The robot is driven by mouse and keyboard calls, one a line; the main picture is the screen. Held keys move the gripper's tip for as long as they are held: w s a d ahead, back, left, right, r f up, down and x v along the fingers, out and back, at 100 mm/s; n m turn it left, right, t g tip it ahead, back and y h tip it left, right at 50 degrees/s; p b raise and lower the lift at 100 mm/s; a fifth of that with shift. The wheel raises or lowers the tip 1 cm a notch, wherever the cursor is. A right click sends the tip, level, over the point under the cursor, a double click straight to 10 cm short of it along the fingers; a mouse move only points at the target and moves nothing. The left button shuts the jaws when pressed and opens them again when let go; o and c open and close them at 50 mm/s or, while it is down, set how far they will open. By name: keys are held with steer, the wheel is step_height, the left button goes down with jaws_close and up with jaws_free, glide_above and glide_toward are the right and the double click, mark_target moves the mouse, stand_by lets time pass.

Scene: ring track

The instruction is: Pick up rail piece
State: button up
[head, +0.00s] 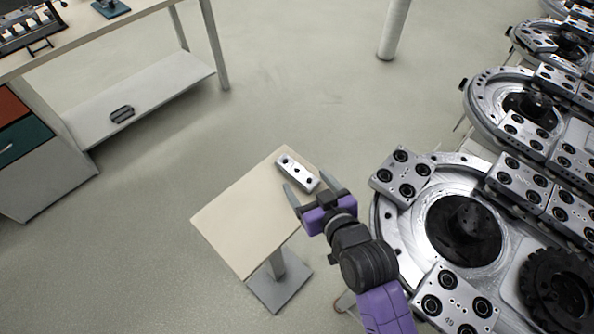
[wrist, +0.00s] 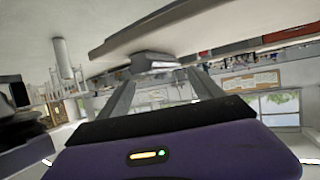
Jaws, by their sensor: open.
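The rail piece (head: 298,172) is a silver metal block with dark holes. It lies near the far right edge of the small pale table (head: 238,222). My gripper (head: 310,188) is open, its two fingers pointing at the near end of the rail piece. In the head view the fingertips are close to that end, one on each side; I cannot tell the exact gap. In the wrist view the rail piece (wrist: 155,62) shows as a grey block just beyond the open fingers, against the table slab (wrist: 180,25), which appears at the top. Nothing is held.
A ring track (head: 392,226) with several metal carriages (head: 402,175) stands close on the right of my arm. A workbench (head: 100,40) with a lower shelf stands at upper left. A white post (head: 394,30) rises at the back. The floor between is clear.

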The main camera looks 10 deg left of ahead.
mark_target(297, 171)
steer(key=x, duration=0.5)
steer(key=shift+r+p, duration=0.1)
steer(key=shift+p, duration=0.25)
jaws_close()
